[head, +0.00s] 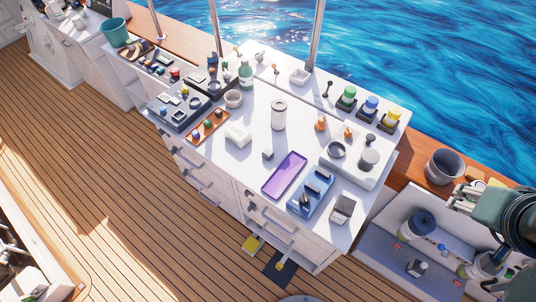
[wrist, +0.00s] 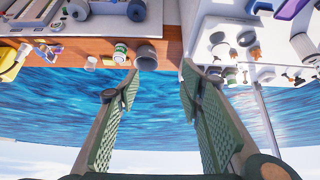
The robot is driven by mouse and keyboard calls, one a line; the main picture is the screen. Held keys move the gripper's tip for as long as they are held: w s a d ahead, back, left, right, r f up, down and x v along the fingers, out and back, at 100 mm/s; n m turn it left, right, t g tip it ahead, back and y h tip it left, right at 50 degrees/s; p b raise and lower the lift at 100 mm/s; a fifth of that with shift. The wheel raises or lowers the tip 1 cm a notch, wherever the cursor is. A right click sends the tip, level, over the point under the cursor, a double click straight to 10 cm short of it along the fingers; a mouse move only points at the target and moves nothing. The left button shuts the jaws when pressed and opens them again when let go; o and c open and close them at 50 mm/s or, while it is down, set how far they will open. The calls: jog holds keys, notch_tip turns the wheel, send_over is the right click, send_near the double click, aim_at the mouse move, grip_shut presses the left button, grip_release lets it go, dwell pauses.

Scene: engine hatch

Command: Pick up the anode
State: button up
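I cannot tell for certain which thing is the anode. In the head view my gripper (head: 463,197) is at the right edge, beyond the worktop's right end and far from the block. The wrist view is upside down and shows mostly water between the fingers.
A purple tray (head: 284,174), a blue tray (head: 306,201), an orange tray (head: 208,127) and a white canister (head: 279,114) stand on the worktop. A grey bucket (head: 443,166) stands on the wooden ledge near my gripper. An open bay (head: 384,244) with several items lies below.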

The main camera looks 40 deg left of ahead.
jog(key=w+a+f+n+g+y+b, duration=0.1)
jog(key=w+a+n, duration=0.1)
jog(key=w+a, duration=0.35)
jog(key=w+a+f+n+g+b, duration=0.1)
jog(key=w+a+n, duration=0.2)
jog(key=a, duration=0.6)
jog(key=n+g+h+b, duration=0.1)
jog(key=n+g+b, duration=0.35)
jog(key=n, duration=0.65)
send_over(268, 152)
jog(key=shift+g, duration=0.25)
jog(key=f, duration=2.6)
jog(key=shift+w+d+f+p, duration=0.25)
jog(key=shift+w+d+p, duration=0.05)
jog(key=shift+w+d, duration=0.1)
jog(key=shift+s+a+f, duration=0.25)
jog(key=shift+a+f, duration=0.1)
jog(key=shift+a, duration=0.05)
jog(key=shift+f, duration=0.1)
jog(key=shift+f, duration=1.2)
jog(key=shift+f, duration=0.15)
